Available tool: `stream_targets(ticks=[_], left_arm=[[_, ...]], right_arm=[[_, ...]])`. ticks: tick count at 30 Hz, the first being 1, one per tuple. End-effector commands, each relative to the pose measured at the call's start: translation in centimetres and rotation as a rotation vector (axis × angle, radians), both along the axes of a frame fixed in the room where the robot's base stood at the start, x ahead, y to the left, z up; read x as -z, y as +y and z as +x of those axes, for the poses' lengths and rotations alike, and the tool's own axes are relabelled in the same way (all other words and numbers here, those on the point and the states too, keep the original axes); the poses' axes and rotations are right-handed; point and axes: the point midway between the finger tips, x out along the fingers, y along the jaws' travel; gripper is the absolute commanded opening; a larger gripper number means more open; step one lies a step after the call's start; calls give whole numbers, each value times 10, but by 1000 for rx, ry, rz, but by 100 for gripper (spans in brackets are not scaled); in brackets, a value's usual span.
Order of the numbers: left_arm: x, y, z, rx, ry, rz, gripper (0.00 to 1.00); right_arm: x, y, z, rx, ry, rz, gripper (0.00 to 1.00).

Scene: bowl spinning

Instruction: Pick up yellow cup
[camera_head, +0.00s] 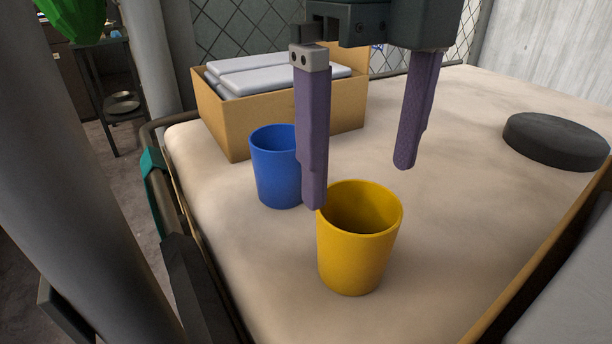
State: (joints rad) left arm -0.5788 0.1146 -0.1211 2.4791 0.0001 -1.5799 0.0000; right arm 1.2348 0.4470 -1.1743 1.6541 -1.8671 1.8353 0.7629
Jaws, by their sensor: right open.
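The yellow cup (355,262) stands upright on the pale table, open end up, near the table's front. My right gripper (360,188) comes in from the top, with two purple fingers pointing down. It is open and empty. The left finger's tip shows just by the cup's far left rim; I cannot tell whether it touches. The right finger hangs farther back, above the table behind the cup. My left gripper is not in view.
A blue cup (274,170) stands behind and left of the yellow cup, partly hidden by a finger. A cardboard box (225,129) with pale packages is at the back left. A dark round disc (556,142) lies at right. The table's middle right is clear.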

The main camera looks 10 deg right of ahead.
Motion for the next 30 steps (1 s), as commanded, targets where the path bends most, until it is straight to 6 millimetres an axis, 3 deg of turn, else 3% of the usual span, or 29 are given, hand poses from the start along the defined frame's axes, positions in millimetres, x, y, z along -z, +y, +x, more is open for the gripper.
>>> stream_targets(ticks=[18, 26, 30], left_arm=[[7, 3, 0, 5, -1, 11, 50], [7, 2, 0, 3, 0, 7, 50], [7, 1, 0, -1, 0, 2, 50]], right_arm=[[86, -1, -2, -3, 4, 6, 100], [89, -1, -2, -4, 3, 6, 100], [89, -1, -2, -5, 3, 6, 84]])
